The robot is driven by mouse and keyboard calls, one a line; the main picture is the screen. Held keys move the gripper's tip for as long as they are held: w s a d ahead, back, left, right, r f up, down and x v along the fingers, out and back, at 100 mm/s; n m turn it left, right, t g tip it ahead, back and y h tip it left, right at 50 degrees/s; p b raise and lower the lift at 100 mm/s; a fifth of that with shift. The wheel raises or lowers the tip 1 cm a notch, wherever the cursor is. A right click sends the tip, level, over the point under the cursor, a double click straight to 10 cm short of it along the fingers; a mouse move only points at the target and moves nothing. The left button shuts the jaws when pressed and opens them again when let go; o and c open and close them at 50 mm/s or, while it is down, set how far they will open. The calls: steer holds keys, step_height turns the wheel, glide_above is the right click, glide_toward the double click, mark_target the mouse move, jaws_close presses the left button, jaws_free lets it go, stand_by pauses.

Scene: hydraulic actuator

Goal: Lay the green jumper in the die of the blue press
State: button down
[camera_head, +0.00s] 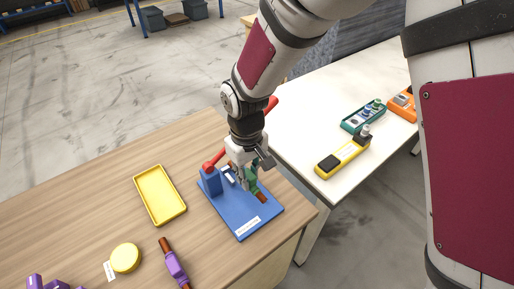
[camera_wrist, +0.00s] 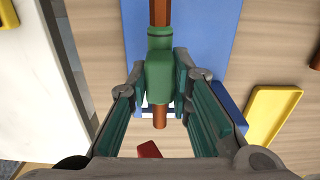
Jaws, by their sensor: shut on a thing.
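The green jumper (camera_head: 252,186), a green body with brown rod ends, is held over the blue press. In the wrist view the jumper (camera_wrist: 160,82) lies lengthwise between the two fingertips. My gripper (camera_wrist: 162,84) is shut on its green body. In the head view my gripper (camera_head: 246,174) is over the plate, beside the press column. The blue press (camera_head: 240,222) has a flat base plate, an upright block and a red lever (camera_head: 213,165). A pale part shows under the jumper in the wrist view. The die is mostly hidden, and I cannot tell whether the jumper touches it.
On the wooden table (camera_head: 95,215) are a yellow tray (camera_head: 160,195), a yellow round piece (camera_head: 125,258), and a purple jumper (camera_head: 176,265) left of the press. A white table (camera_head: 310,110) at the right holds yellow, teal and orange devices.

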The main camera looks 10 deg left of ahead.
mark_target(248, 173)
steer(key=shift+w+f, duration=0.15)
steer(key=shift+f, duration=1.6)
steer(key=shift+f, duration=0.2)
steer(key=c, duration=1.4)
jaws_free()
steer(key=shift+c, duration=0.2)
steer(key=shift+r, duration=0.1)
step_height(248, 173, up, 11)
steer(key=shift+r, duration=0.6)
